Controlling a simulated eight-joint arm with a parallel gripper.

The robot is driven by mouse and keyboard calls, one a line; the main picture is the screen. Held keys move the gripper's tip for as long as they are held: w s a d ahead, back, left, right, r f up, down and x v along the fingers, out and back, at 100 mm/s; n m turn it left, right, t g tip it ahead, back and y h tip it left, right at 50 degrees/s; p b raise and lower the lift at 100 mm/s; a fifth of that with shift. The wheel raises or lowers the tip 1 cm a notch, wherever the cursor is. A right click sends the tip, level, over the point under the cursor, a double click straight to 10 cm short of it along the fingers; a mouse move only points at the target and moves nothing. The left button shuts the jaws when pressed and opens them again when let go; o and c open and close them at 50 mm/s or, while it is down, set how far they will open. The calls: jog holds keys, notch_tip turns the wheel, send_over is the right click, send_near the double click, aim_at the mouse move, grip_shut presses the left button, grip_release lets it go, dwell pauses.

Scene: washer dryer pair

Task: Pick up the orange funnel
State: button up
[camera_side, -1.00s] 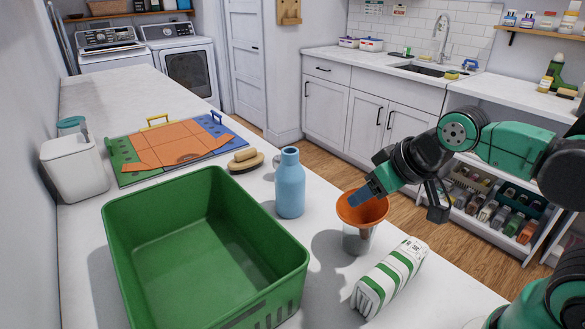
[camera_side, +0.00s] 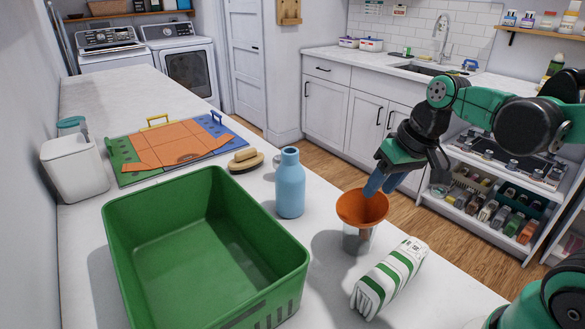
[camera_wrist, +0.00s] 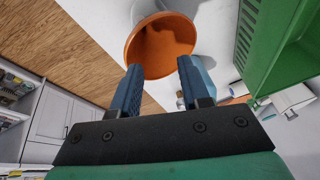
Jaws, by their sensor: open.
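The orange funnel (camera_side: 362,207) sits mouth-up in a clear or grey container (camera_side: 358,239) on the white counter. In the wrist view the funnel (camera_wrist: 158,47) lies just beyond my fingertips, its wide rim facing me. My gripper (camera_side: 380,186) is open and empty, with its blue fingers pointing down beside the funnel's right rim in the side view. In the wrist view the two fingers of my gripper (camera_wrist: 160,75) are spread, with the near rim between their tips. I cannot tell whether they touch it. The funnel's spout is hidden.
A blue bottle (camera_side: 290,184) stands left of the funnel. A green-striped cloth (camera_side: 389,277) lies in front of it to the right. A large green bin (camera_side: 290,262) stands at the left front. A wooden brush (camera_side: 246,160) and a folding board (camera_side: 170,146) lie farther back.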

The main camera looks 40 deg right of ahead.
aim_at(382, 202)
jog(key=shift+w+d+f+m+g+y, duration=0.15)
jog(key=shift+d+f+m+g+y, duration=0.25)
jog(key=shift+f, duration=0.6)
jog(key=shift+w+d+f+m+g+y, duration=0.15)
jog(key=shift+d+f+m+g+y, duration=0.25)
jog(key=shift+f, duration=0.55)
jog(key=shift+w+d+f+m+g+y, duration=0.25)
jog(key=shift+d+f+y, duration=0.3)
jog(key=shift+f, duration=0.45)
jog(key=shift+s, duration=0.1)
jog(key=shift+c, duration=0.2)
grip_shut()
